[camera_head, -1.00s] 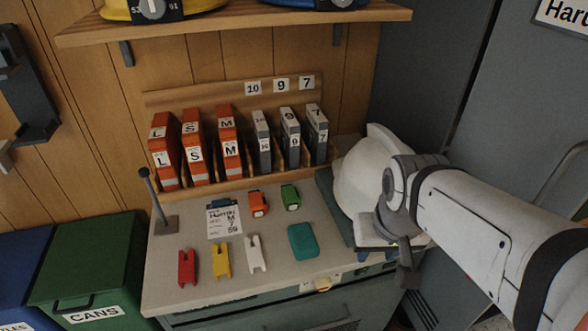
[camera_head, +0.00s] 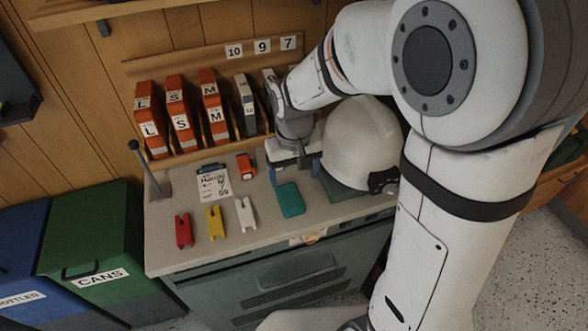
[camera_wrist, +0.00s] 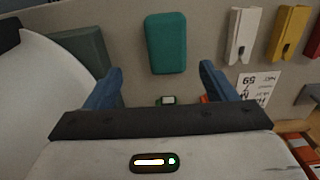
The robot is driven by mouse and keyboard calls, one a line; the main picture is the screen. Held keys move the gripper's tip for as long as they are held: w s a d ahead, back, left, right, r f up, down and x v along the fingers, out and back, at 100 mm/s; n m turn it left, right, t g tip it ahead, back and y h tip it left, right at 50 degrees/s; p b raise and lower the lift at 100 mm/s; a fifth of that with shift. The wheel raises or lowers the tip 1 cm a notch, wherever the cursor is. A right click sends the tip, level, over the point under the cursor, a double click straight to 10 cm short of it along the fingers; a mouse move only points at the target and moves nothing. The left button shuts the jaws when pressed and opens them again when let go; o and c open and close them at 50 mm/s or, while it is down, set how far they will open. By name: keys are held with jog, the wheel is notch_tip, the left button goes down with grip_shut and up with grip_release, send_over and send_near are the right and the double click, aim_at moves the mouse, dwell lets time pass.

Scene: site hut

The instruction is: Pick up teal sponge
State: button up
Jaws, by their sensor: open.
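The teal sponge (camera_head: 290,200) lies flat on the grey worktop, left of the white helmet. In the wrist view the sponge (camera_wrist: 167,43) is upper centre, beyond the blue fingertips and roughly between their lines. My gripper (camera_head: 295,170) hangs over the worktop just behind the sponge. In the wrist view my gripper (camera_wrist: 162,85) is open, its two blue fingers apart with nothing held between them. A small green object (camera_wrist: 167,100) shows below, partly hidden by the gripper body.
The white helmet (camera_head: 362,140) stands close on the right, on a dark mat. White (camera_head: 244,213), yellow (camera_head: 215,222) and red (camera_head: 184,230) pieces lie left of the sponge. An orange item (camera_head: 246,166) and a clipboard (camera_head: 213,183) lie behind. Binders (camera_head: 180,113) stand along the back.

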aim_at(290, 194)
jog(key=shift+w+a+f, duration=0.15)
jog(key=shift+a+f, duration=0.15)
jog(key=shift+f, duration=0.35)
notch_tip(290, 194, down, 7)
jog(key=shift+a+p, duration=0.15)
jog(key=shift+p, duration=0.3)
jog(key=c, duration=1.1)
jog(key=shift+o, duration=0.2)
jog(key=shift+r, duration=0.2)
notch_tip(290, 194, up, 10)
jog(key=shift+f+b, duration=0.15)
jog(key=shift+b, duration=0.15)
